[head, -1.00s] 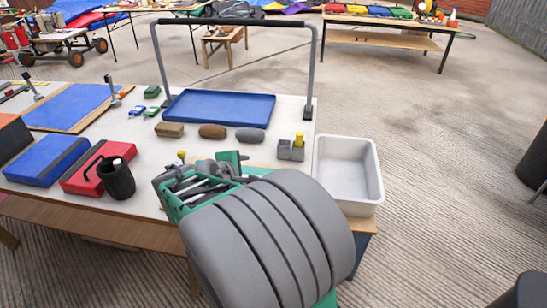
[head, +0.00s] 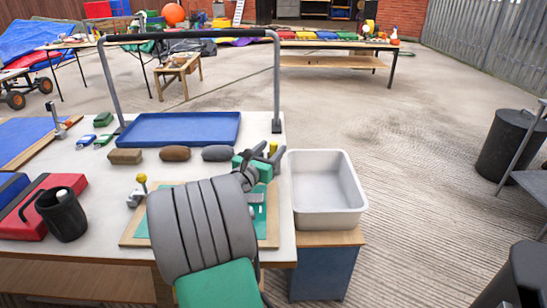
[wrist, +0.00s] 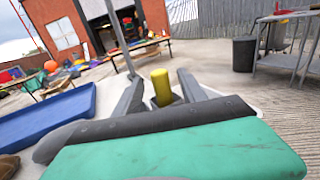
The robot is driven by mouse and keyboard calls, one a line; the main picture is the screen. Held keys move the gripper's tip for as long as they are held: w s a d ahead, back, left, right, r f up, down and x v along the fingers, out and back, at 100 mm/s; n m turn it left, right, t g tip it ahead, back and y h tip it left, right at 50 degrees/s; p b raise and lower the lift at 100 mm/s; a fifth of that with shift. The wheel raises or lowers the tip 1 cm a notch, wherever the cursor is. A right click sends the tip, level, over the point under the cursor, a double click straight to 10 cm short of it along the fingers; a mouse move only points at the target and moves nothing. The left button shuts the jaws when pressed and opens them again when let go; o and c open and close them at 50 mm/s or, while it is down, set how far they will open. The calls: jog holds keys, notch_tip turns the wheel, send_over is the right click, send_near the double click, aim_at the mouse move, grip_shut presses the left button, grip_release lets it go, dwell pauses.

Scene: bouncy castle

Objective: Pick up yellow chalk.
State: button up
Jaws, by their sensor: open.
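The yellow chalk (head: 272,147) is a short yellow cylinder at the right side of the white table, partly hidden by my gripper in the head view. In the wrist view the chalk (wrist: 161,88) stands upright, framed between the two grey fingers. My gripper (head: 267,153) is open, its fingers on either side of the chalk in the picture. I cannot tell whether either finger touches it. The grey block holder under the chalk is mostly hidden by my gripper.
A blue tray (head: 185,128) and a grey frame (head: 277,80) stand behind. Several stones, one of them grey (head: 217,153), lie left of my gripper. A pale tub (head: 330,220) stands to the right. A yellow-knobbed clamp (head: 141,181) and dark mug (head: 62,216) are at left.

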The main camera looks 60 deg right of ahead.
grip_shut()
dwell(0.4)
